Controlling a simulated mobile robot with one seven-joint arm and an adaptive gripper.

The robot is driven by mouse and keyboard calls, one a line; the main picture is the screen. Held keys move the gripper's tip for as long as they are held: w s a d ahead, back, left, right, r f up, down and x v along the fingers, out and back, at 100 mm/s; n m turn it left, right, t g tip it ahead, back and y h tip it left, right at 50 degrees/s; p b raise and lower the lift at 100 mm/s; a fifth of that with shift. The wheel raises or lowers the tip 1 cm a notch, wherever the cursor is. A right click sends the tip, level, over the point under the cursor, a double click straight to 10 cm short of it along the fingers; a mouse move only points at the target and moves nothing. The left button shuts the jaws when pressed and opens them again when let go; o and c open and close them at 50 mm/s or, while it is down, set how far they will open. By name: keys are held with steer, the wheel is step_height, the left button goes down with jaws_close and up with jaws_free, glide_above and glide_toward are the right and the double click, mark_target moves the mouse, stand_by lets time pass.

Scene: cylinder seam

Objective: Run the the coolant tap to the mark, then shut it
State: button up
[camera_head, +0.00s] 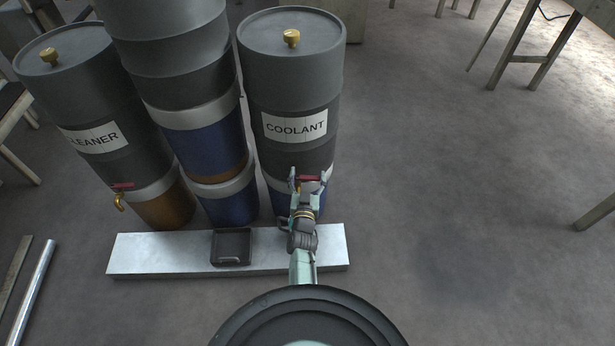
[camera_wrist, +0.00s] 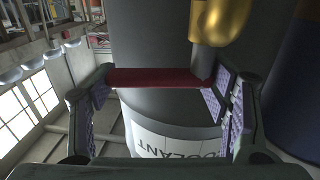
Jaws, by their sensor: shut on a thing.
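The coolant drum (camera_head: 293,80) is dark grey with a white COOLANT label, at the centre of the head view. Its tap has a red lever (camera_head: 310,178), which also shows in the wrist view (camera_wrist: 155,78). The brass spout (camera_wrist: 220,22) shows at the top of the wrist view, where the label (camera_wrist: 175,143) is upside down. My gripper (camera_head: 307,182) is shut on the red lever, which spans between its two fingers. My arm hides the area below the tap in the head view. I see no flow and no mark.
A black square tray (camera_head: 232,247) sits on a pale low bench (camera_head: 165,252), left of my arm. The cleaner drum (camera_head: 85,90) has a brass tap (camera_head: 118,201) with a red lever. Stacked drums (camera_head: 190,80) stand between. Open floor lies to the right.

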steer(key=o, duration=1.7)
steer(key=s, duration=0.7)
steer(key=shift+s+a, duration=0.25)
